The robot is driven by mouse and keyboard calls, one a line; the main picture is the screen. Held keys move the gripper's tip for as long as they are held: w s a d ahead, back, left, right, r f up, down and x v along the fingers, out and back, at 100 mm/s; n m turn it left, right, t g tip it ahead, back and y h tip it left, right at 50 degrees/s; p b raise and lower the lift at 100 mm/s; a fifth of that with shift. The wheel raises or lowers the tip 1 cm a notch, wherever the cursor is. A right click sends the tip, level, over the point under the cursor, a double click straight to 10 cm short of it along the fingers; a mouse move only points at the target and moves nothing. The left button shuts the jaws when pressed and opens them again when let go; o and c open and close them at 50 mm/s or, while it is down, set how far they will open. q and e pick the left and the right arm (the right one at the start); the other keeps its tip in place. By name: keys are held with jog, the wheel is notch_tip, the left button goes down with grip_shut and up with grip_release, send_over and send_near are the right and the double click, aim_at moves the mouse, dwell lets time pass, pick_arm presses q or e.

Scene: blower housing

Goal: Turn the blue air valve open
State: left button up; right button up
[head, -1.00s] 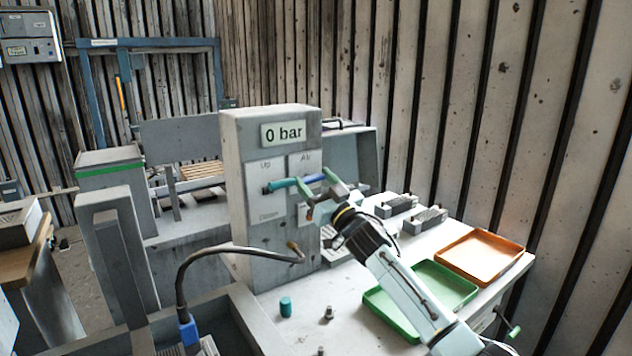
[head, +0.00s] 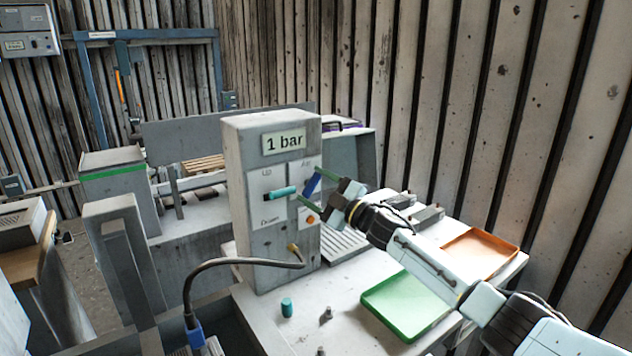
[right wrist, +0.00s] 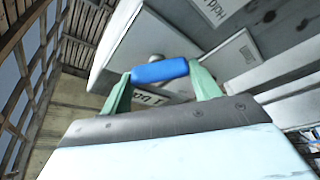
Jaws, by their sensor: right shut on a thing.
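The blue air valve handle (head: 312,185) is on the Air plate of the grey control post (head: 250,235). It now stands tilted close to upright. My right gripper (head: 313,188) has its green fingers on either side of the handle. In the right wrist view the blue handle (right wrist: 160,71) lies between the two green fingertips (right wrist: 160,76), which touch its ends. The display (head: 284,142) on the post reads 1 bar. A teal lever (head: 280,194) sits on the Up/Down plate just left of the valve. My left gripper is not in view.
An orange button (head: 311,219) is below the valve. A green tray (head: 408,305) and an orange tray (head: 480,252) lie on the bench at right.

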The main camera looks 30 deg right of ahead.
jog(key=n+p, duration=0.1)
jog(key=n, duration=0.1)
jog(key=n+g+p, duration=0.1)
jog(key=n, duration=0.1)
jog(key=shift+r+g, duration=0.15)
jog(key=shift+g, duration=0.15)
jog(key=n+g+p, duration=0.1)
jog(key=n+p, duration=0.1)
jog(key=n, duration=0.1)
jog(key=shift+n+p, duration=0.5)
jog(key=shift+p, duration=0.05)
jog(key=shift+f+g, duration=0.2)
jog(key=shift+g, duration=0.1)
jog(key=o, duration=1)
jog(key=shift+s, duration=0.1)
